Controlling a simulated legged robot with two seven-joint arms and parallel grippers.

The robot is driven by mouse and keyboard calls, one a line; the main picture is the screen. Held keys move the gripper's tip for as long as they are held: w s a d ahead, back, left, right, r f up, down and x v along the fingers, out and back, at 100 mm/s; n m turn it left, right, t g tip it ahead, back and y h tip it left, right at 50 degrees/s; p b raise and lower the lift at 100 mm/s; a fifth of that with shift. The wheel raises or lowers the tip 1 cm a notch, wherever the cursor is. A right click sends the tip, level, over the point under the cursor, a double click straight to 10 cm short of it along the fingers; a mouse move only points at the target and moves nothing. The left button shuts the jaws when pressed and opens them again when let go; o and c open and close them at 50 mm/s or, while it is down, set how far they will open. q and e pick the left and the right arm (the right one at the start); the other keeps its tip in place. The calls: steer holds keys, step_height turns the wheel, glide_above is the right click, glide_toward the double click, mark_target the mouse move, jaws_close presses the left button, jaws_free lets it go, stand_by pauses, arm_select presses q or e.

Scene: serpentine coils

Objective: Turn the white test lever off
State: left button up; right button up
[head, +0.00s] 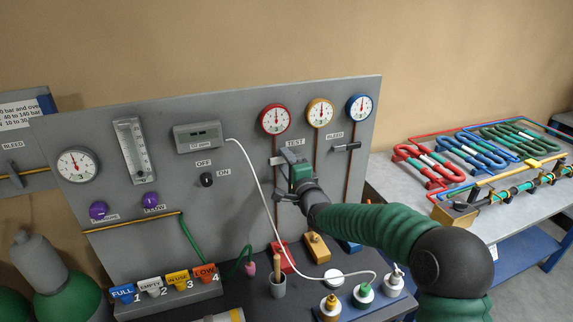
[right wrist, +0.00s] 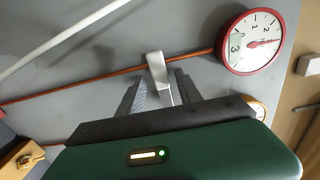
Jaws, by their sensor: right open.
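The white test lever (right wrist: 156,70) shows in the right wrist view as a pale bent tab on the orange-brown line below the red-rimmed gauge (right wrist: 251,41). My right gripper (right wrist: 160,86) is open, with one finger on each side of the lever's lower end. I cannot tell whether the fingers touch it. In the head view my right gripper (head: 279,178) is at the grey panel (head: 235,105), below the TEST label (head: 294,141), and mostly hides the lever. My left gripper is not in view.
A BLEED lever (head: 346,147) sits right of my gripper, under the blue gauge (head: 359,107). An OFF/ON switch (head: 206,179) is to the left. A white hose (head: 262,190) hangs close by. Fittings crowd the bench below. Coils (head: 480,147) lie on the right table.

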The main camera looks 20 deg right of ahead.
steer(key=s+b, duration=0.1)
steer(key=s, duration=1.5)
steer(key=shift+s+d+b, duration=0.3)
steer(key=shift+s, duration=0.1)
steer(key=shift+f, duration=0.1)
